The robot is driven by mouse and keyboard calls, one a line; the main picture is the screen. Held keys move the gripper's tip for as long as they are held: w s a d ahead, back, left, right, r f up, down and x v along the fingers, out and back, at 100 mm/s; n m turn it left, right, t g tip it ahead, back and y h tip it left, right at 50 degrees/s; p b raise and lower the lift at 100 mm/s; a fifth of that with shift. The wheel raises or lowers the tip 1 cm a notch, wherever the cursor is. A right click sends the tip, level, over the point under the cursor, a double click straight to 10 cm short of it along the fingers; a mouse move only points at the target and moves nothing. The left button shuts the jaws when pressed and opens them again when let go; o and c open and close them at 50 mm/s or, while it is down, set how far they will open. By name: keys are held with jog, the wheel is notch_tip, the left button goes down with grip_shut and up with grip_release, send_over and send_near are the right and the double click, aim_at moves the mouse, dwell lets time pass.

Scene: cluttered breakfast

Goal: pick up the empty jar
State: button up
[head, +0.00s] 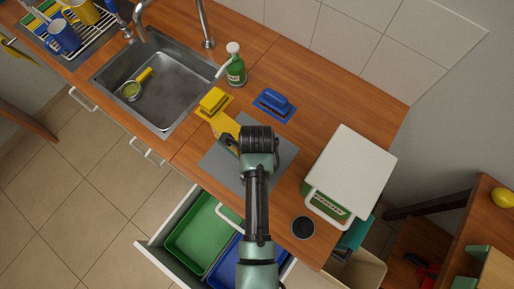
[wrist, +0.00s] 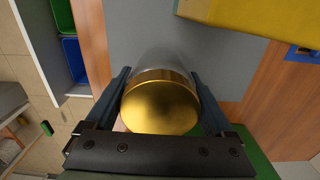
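The jar (wrist: 160,103) shows in the wrist view as a round gold lid above a clear glass body, upright on the grey mat (wrist: 150,25). Nothing shows inside the glass, though little of it is visible. My gripper (wrist: 161,78) is over the jar from above, with one finger on each side of it. The fingers are spread wide, and a small gap shows beside the lid at the left; contact at the right is unclear. In the head view my gripper (head: 246,150) and arm hide the jar.
A yellow object (head: 226,126) stands close by on the mat. A white-lidded box (head: 350,172) and dark round cup (head: 303,228) are right. An open drawer (head: 157,257) holds green and blue bins.

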jog(key=c, duration=0.7)
jog(key=shift+r, duration=0.15)
notch_tip(320, 180, up, 10)
jog(key=shift+f+b, duration=0.1)
jog(key=shift+b, duration=0.25)
